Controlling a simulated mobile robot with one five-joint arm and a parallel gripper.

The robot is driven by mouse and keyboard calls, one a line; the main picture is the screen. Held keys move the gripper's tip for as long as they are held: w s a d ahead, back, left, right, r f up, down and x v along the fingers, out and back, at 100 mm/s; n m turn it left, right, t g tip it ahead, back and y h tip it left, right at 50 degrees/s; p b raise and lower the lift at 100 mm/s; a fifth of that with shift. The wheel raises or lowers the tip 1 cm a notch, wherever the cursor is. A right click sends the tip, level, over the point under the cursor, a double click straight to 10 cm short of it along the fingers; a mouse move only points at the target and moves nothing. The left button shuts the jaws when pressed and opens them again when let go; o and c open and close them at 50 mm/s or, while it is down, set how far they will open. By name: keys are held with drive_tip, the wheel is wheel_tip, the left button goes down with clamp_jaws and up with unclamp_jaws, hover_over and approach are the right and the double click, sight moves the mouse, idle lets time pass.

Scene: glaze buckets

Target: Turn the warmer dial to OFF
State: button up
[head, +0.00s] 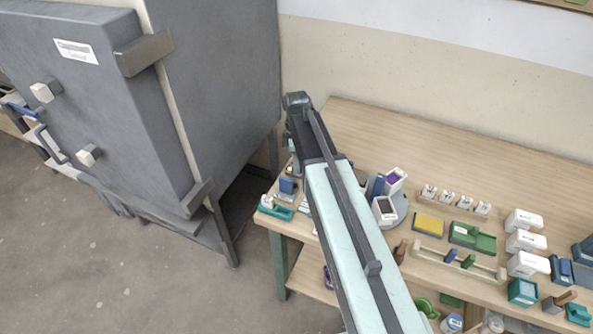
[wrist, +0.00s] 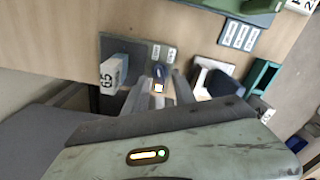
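In the wrist view, a small dark-blue knob (wrist: 158,71), probably the warmer dial, sits on a dark grey plate (wrist: 138,48). Two small white labels (wrist: 163,53) lie beside it; their text is unreadable. A small lit pale-orange square (wrist: 158,87) shows just below the knob. My gripper (wrist: 158,95) appears open, with one finger on each side below the knob and nothing seen between them. I cannot tell whether it touches the knob or where the knob points. In the head view, my arm hides the gripper and dial.
A blue block with a white face marked 65 (wrist: 113,75) stands left of the knob. A white-rimmed dark container (wrist: 212,75) is to its right. In the head view, a grey kiln (head: 215,90) stands left of the wooden table (head: 400,145); the table's back is clear.

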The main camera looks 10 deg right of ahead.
drive_tip(key=shift+c, duration=0.3)
clamp_jaws()
drive_tip(key=shift+m, duration=0.3)
drive_tip(key=m, duration=0.4)
drive_tip(key=shift+w+d+m, duration=0.1)
drive_tip(key=shift+w+m, duration=0.1)
drive_tip(key=shift+m, duration=2.4)
drive_tip(key=shift+o, duration=0.3)
unclamp_jaws()
